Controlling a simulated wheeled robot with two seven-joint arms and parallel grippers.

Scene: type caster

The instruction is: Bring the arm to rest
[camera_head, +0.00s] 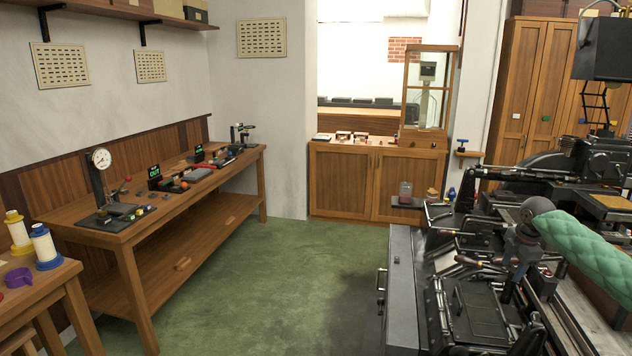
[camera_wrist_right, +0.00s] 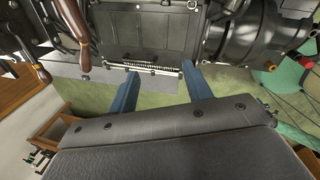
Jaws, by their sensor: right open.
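My right arm, in a green quilted sleeve (camera_head: 590,245), reaches in from the right edge of the head view over the dark casting machine (camera_head: 478,312). My right gripper (camera_head: 512,283) points down over the machine, partly lost against its dark parts. In the right wrist view, the two blue fingers of the right gripper (camera_wrist_right: 160,76) stand well apart with nothing between them. Machine parts lie beyond the fingertips, with a spring-like rod near them. I cannot tell whether the fingers touch anything. My left gripper is in neither view.
A wooden bench (camera_head: 150,215) with a dial gauge (camera_head: 101,160) and small tools runs along the left wall. A wooden cabinet (camera_head: 370,183) stands at the back. The green floor (camera_head: 270,275) between bench and machine is clear. Wooden-handled levers (camera_wrist_right: 82,50) show in the wrist view.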

